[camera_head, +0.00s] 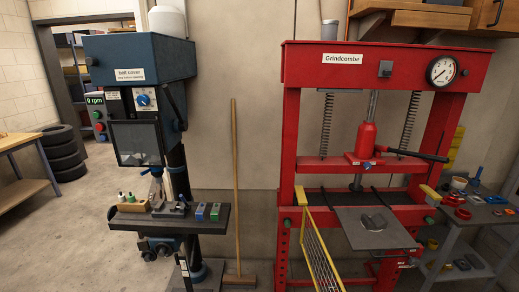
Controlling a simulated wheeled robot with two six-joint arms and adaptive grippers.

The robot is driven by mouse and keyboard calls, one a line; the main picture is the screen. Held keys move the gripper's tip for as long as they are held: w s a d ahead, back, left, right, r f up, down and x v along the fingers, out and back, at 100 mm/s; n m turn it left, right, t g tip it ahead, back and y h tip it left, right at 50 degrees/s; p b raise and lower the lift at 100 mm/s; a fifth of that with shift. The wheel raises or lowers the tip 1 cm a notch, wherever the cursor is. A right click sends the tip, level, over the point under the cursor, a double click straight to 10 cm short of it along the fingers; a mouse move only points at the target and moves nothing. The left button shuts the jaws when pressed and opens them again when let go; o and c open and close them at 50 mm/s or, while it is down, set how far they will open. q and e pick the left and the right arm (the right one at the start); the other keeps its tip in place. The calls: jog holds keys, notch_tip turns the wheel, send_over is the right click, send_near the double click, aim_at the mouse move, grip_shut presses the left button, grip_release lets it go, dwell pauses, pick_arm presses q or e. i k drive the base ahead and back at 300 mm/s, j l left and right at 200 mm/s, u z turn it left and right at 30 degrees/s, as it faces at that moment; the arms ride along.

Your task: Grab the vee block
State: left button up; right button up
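No gripper of mine shows in this view. I cannot single out the vee block for certain. A small dark grey metal piece (375,222) lies on the flat grey plate (350,236) at the front of the red press; its shape is too small to tell.
The blue drill press (125,60) stands left and the red press (385,55) right. A broom (235,180) leans between them. A yellow mesh guard (320,258) stands open in front of the press. A cluttered cart (450,228) is at right; open floor (60,240) lies left.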

aim_at(377, 222)
jog(key=z, duration=1.35)
